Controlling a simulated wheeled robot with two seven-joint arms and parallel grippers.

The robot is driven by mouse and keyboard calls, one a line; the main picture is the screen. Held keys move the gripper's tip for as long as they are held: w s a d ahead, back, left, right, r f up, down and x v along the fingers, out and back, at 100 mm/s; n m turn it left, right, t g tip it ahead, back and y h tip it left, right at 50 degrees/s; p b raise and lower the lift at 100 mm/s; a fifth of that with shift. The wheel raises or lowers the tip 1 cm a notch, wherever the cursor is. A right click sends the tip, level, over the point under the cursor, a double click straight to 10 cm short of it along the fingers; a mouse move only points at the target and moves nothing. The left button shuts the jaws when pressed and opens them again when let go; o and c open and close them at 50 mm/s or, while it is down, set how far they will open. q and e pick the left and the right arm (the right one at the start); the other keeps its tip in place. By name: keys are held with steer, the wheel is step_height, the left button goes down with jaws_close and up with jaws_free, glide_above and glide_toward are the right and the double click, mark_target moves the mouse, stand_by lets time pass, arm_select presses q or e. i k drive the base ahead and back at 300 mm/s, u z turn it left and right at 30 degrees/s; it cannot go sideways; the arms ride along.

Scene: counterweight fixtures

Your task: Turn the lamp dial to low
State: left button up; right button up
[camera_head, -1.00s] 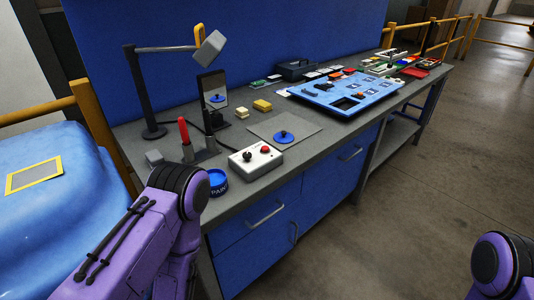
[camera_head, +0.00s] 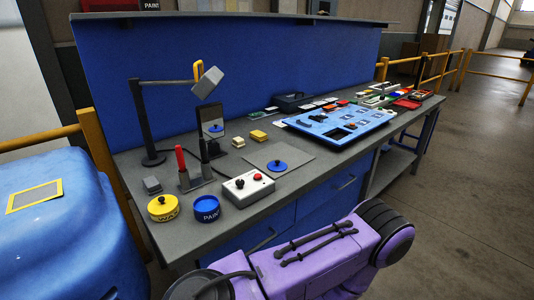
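A lamp-like fixture with a dark post and a grey block head (camera_head: 207,82) stands at the back left of the bench; a yellow handle rises by the head. A pale control box (camera_head: 249,194) near the front edge carries a black knob (camera_head: 240,183) and a red button (camera_head: 257,177). A blue round knob (camera_head: 277,165) sits on a flat grey plate (camera_head: 299,152) behind it. I cannot tell which of these is the lamp dial, nor read any setting marks. A purple arm of mine (camera_head: 330,250) crosses the bottom; neither gripper shows.
A yellow tub (camera_head: 163,208) and a blue PAINT tub (camera_head: 206,208) stand left of the box. Red and black upright handles (camera_head: 181,160) stand behind them. A blue board (camera_head: 340,126) lies farther right. A blue covered shape (camera_head: 60,230) and yellow rails flank the bench.

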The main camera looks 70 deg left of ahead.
mark_target(240, 182)
steer(key=i, duration=1.35)
steer(key=u, duration=1.65)
